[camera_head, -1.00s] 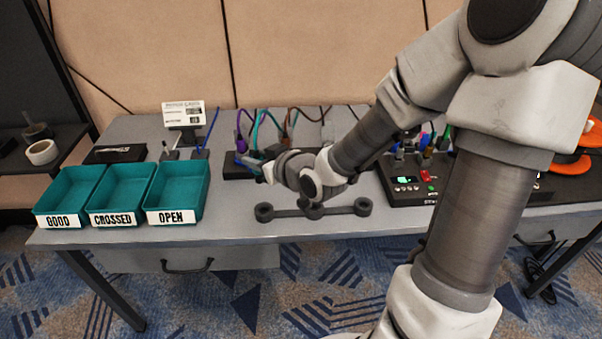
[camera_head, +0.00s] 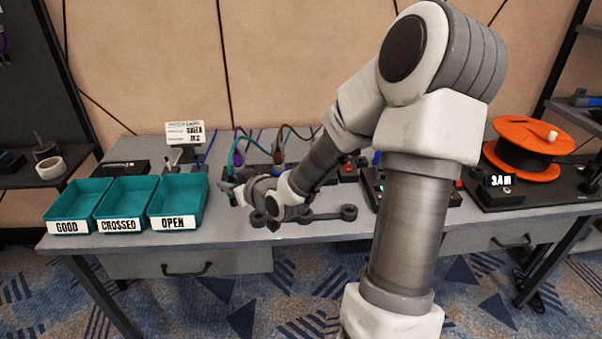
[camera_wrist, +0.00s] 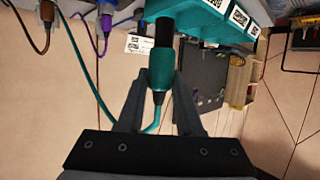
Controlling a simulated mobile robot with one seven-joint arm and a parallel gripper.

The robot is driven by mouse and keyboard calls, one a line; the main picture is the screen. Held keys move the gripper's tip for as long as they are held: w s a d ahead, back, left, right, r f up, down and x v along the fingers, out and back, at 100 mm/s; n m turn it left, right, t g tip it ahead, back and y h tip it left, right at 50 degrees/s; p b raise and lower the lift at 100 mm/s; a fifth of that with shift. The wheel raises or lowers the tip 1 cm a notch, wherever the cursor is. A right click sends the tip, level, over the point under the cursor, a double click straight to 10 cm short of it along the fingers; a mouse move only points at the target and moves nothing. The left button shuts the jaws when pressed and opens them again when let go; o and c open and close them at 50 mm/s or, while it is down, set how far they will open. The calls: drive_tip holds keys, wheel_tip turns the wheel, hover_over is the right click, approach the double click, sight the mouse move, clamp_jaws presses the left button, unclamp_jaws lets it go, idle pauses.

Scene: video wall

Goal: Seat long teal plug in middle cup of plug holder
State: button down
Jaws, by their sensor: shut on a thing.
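In the wrist view, my gripper (camera_wrist: 160,90) is shut on the long teal plug (camera_wrist: 161,68). The plug has a black end pointing up in that picture and a teal cable at its other end. In the head view, my gripper (camera_head: 232,190) is above the table, left of the plug holder and beside the OPEN tray; the plug is hard to make out there. The plug holder (camera_head: 328,216) is a dark bar with round cups near the table's front. Its left and right cups show; my wrist mostly hides the middle cup.
Three teal trays, GOOD (camera_head: 82,202), CROSSED (camera_head: 130,200) and OPEN (camera_head: 180,197), stand left of the gripper. Behind it are coloured cables and a small sign (camera_head: 185,133). An orange spool (camera_head: 530,140) stands at the right.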

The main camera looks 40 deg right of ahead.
drive_tip(key=s+d+f+m+h, duration=0.1)
drive_tip(key=d+f+m+h, duration=0.15)
drive_tip(key=d, duration=0.75)
drive_tip(key=d+f+m+h, duration=0.2)
drive_tip(key=d+h, duration=0.1)
drive_tip(key=d, duration=0.8)
wheel_tip(320, 180, down, 6)
drive_tip(key=b, duration=0.4)
drive_tip(key=shift+s+a+f+g, duration=0.15)
drive_tip(key=shift+s+f+g, duration=0.1)
drive_tip(key=shift+g, duration=0.15)
drive_tip(key=shift+f+b, duration=0.3)
drive_tip(key=shift+b, duration=0.4)
drive_tip(key=shift+f+b, duration=0.45)
drive_tip(key=shift+b, duration=0.05)
drive_tip(key=shift+f, duration=0.2)
drive_tip(key=shift+f+b, duration=0.35)
drive_tip(key=shift+b, duration=0.2)
drive_tip(key=shift+f, duration=0.2)
drive_tip(key=shift+f+b, duration=0.4)
drive_tip(key=shift+b, duration=0.2)
